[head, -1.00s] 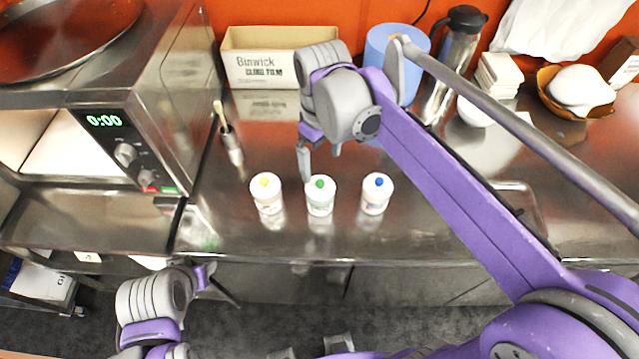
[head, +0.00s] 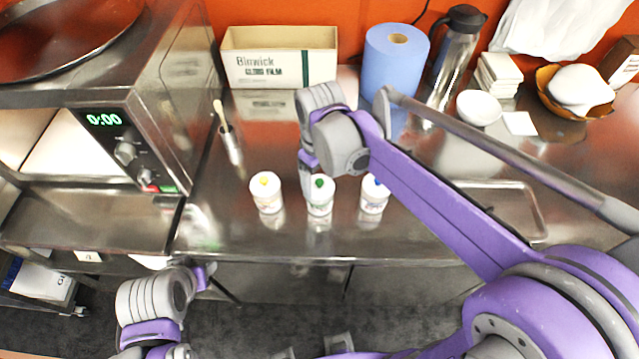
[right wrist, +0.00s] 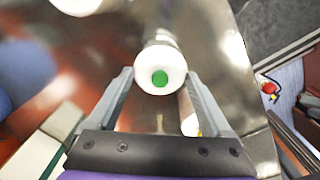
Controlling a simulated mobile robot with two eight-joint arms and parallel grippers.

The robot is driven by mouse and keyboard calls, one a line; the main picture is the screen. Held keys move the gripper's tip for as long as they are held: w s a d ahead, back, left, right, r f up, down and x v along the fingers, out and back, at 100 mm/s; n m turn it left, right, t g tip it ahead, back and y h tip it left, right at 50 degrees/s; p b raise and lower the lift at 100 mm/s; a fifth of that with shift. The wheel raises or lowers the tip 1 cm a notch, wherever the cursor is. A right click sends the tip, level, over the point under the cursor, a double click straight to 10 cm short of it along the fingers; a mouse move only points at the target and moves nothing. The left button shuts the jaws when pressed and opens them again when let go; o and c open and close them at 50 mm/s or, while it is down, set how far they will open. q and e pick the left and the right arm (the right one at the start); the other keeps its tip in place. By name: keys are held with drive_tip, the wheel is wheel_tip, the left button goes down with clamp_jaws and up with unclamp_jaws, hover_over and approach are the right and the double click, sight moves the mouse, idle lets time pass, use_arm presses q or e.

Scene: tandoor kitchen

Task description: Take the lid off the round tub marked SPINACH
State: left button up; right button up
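Three white round tubs with white lids stand in a row on the steel counter: one with a yellow knob (head: 266,193), one with a green knob (head: 320,196), one with a blue knob (head: 374,196). Their labels are too small to read, so I cannot tell which says SPINACH. My right gripper (head: 308,178) is just behind the green-knobbed tub. In the right wrist view, that tub's lid (right wrist: 161,68) shows between the tips of my open right gripper (right wrist: 158,78), with no clear contact. My left gripper (head: 206,278) is low, before the counter's front edge; its fingers are unclear.
A steel holder with a brush (head: 231,146) stands left of the tubs, beside the oven (head: 130,140). A cling film box (head: 280,58), blue roll (head: 393,62) and flask (head: 458,50) stand behind. The counter before the tubs is clear.

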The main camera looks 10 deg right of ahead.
drive_tip(key=c, duration=0.8)
drive_tip(key=shift+r, duration=0.1)
